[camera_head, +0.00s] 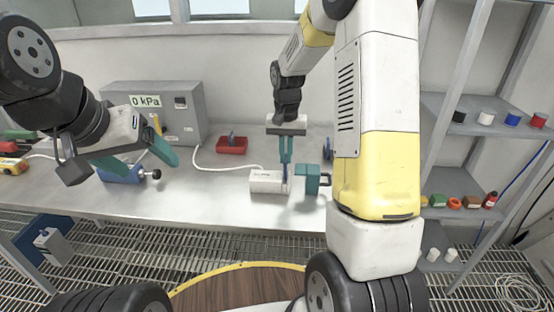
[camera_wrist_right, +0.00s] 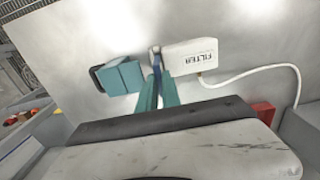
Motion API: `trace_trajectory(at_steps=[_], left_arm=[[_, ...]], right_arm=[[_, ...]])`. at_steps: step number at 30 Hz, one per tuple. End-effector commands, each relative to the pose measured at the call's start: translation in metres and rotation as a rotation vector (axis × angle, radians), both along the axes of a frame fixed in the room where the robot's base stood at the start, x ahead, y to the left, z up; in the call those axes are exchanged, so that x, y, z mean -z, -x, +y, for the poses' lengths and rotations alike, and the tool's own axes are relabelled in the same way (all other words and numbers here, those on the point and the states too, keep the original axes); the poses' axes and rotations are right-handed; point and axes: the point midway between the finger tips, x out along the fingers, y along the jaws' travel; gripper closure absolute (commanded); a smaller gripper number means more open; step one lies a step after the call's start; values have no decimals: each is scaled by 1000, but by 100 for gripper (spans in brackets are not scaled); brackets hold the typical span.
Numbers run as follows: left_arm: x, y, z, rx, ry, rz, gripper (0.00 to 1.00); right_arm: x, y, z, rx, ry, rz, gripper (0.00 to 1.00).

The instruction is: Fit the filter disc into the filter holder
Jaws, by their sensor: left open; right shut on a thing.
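The filter holder (camera_head: 265,181) is a white box marked FILTER (camera_wrist_right: 192,56) on the bench, with a teal block (camera_head: 312,178) facing it across a gap. The teal block also shows in the right wrist view (camera_wrist_right: 121,77). My right gripper (camera_head: 286,178) points down into this gap, its teal fingers (camera_wrist_right: 157,85) shut on the thin filter disc (camera_wrist_right: 155,58). The disc stands edge-on beside the white box's end; I cannot tell whether it touches or is seated. My left gripper (camera_head: 138,160) is open and empty above the bench's left part.
A grey box reading 0 kPa (camera_head: 145,100) stands at the back left. A blue fixture with a black knob (camera_head: 125,174) lies below my left gripper. A red tray (camera_head: 232,145) is behind the holder, and a white hose (camera_head: 212,167) runs from it. Shelves (camera_head: 475,120) stand right.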

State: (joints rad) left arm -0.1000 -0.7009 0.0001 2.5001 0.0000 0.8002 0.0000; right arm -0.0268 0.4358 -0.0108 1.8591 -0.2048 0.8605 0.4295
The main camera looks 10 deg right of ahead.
Motion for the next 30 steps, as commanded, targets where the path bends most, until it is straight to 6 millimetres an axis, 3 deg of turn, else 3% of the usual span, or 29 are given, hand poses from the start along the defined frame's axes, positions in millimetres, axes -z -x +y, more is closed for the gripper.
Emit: trace_trajectory(at_steps=[12,23,24,27,30], left_arm=[[0,0,0,0,0,1,22],[0,0,0,0,0,1,22],[0,0,0,0,0,1,22],[0,0,0,0,0,1,22],[0,0,0,0,0,1,22]], right_arm=[[45,-4,4,-1,0,2,100],[50,-4,4,0,0,0,100],[50,-5,4,0,0,-1,88],[50,-4,4,0,0,-1,70],[50,-4,4,0,0,-1,70]])
